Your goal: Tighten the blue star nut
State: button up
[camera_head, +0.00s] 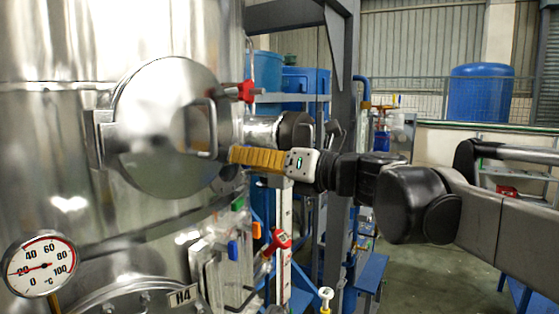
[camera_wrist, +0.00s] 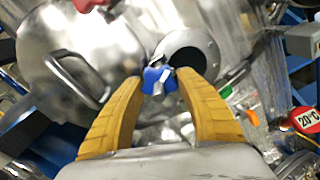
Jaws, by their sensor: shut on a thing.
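The blue star nut (camera_wrist: 155,80) shows in the wrist view, between the tips of my gripper's two yellow fingers (camera_wrist: 159,81). My gripper is shut on it. A metal fitting shows around and below the nut. In the head view my gripper (camera_head: 234,155) reaches in from the right, its fingers level and close to the right edge of the round steel hatch (camera_head: 150,120). The nut cannot be made out in that view.
The large steel vessel (camera_head: 50,150) fills the left, with a dial thermometer (camera_head: 40,265) in front. A blue handle (camera_head: 232,250) and a red handle (camera_head: 280,240) are below. Open floor (camera_head: 430,270) lies at the right.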

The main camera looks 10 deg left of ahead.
jog(key=m, duration=0.5)
jog(key=shift+s+r, duration=0.1)
jog(key=shift+r, duration=0.05)
jog(key=shift+m, duration=0.4)
jog(key=o, duration=1.2)
jog(key=shift+a, duration=0.15)
jog(key=shift+c, duration=0.2)
jog(key=v, duration=1.2)
